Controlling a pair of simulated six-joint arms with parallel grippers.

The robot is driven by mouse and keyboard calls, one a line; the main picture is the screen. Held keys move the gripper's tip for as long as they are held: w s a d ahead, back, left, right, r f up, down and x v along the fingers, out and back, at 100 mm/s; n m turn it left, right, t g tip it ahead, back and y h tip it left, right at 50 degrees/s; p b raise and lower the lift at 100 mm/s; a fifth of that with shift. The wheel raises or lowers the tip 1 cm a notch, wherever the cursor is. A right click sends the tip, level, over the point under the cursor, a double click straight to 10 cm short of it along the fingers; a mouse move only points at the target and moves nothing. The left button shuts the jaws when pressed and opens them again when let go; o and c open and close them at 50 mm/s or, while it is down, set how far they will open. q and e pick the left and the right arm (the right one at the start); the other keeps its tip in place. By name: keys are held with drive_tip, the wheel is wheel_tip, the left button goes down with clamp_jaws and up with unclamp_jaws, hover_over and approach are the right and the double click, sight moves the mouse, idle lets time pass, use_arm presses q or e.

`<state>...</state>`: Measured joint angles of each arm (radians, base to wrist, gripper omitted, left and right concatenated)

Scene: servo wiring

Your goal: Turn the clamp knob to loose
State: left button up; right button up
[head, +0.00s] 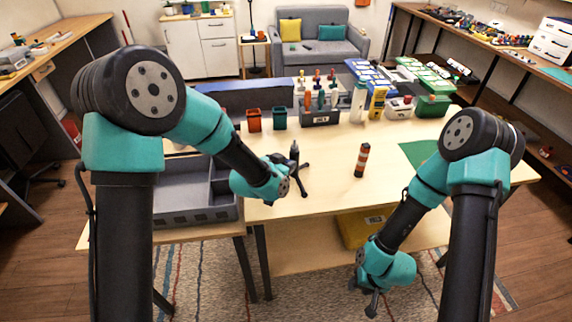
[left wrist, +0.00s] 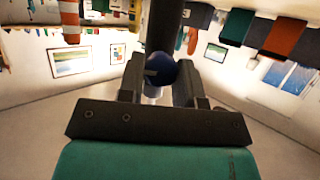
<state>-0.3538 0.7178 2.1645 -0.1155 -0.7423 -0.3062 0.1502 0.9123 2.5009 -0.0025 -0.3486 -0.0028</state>
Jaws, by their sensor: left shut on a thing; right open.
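The clamp shows as a dark upright post (head: 294,152) on the left part of the table, with dark legs or arms low beside it. My left gripper (head: 297,173) is at the post, low over the table. In the left wrist view, its two fingers (left wrist: 160,88) are shut on a dark blue rounded knob (left wrist: 160,71), with the black post (left wrist: 165,28) just beyond. The knob's setting cannot be read. In the head view the knob is hidden by the gripper. My right gripper (head: 371,298) is open and empty, low in front of the table's front edge.
A striped orange and dark cylinder (head: 361,160) stands to the right of the clamp. A grey divided tray (head: 190,215) is at the left. Orange (head: 254,120) and green bins and a tool holder (head: 320,118) line the back. The table's front middle is clear.

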use_arm(q)
drive_tip(key=c, duration=0.3)
drive_tip(key=shift+a+n+g+h, duration=0.1)
drive_tip(key=shift+n+g+h, duration=0.35)
drive_tip(key=shift+n, duration=0.55)
drive_tip(key=o, duration=0.9)
drive_tip(key=shift+o, duration=0.2)
